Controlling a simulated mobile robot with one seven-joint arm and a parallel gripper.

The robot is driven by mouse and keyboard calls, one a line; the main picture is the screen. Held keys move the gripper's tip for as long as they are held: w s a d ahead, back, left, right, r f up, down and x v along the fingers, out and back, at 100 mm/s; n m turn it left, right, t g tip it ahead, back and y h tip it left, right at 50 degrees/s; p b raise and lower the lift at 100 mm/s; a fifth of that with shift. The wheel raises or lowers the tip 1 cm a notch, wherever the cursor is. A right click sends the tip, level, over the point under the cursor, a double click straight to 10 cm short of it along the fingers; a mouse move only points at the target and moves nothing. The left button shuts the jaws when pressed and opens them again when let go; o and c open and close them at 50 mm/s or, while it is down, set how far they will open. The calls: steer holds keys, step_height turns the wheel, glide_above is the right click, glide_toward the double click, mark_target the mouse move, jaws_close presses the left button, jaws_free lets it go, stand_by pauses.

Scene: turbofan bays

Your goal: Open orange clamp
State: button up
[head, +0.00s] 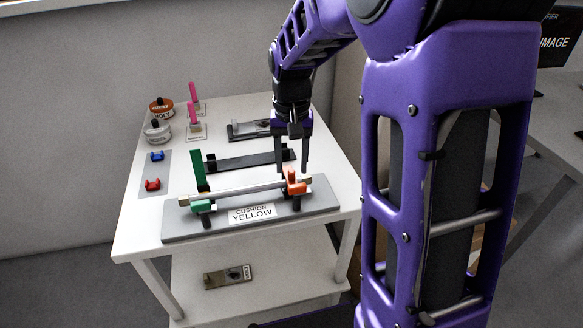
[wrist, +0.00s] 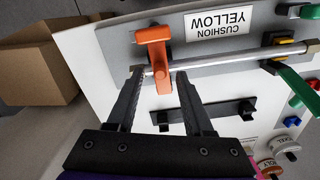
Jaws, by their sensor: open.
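The orange clamp (head: 296,187) sits at the right end of a silver rod (head: 240,190) on a grey board (head: 318,198). In the wrist view the orange clamp (wrist: 154,52) shows as a T-shaped piece lying across the rod end, apparently closed over it. My gripper (head: 292,170) is open and empty, pointing down just behind and above the clamp. In the wrist view my gripper (wrist: 160,75) has its fingers on either side of the clamp's lower end; contact cannot be told.
A green clamp (head: 201,172) at the rod's left end has its lever upright. A label reading CUSHION YELLOW (head: 252,213) is on the board. Behind lie black holders (head: 243,161). Red (head: 152,184) and blue (head: 157,156) pieces, pink-handled items and jars stand left. A cardboard box (wrist: 40,60) is beside the table.

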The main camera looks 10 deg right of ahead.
steer(key=shift+f, duration=0.5)
jaws_close()
stand_by(1.2)
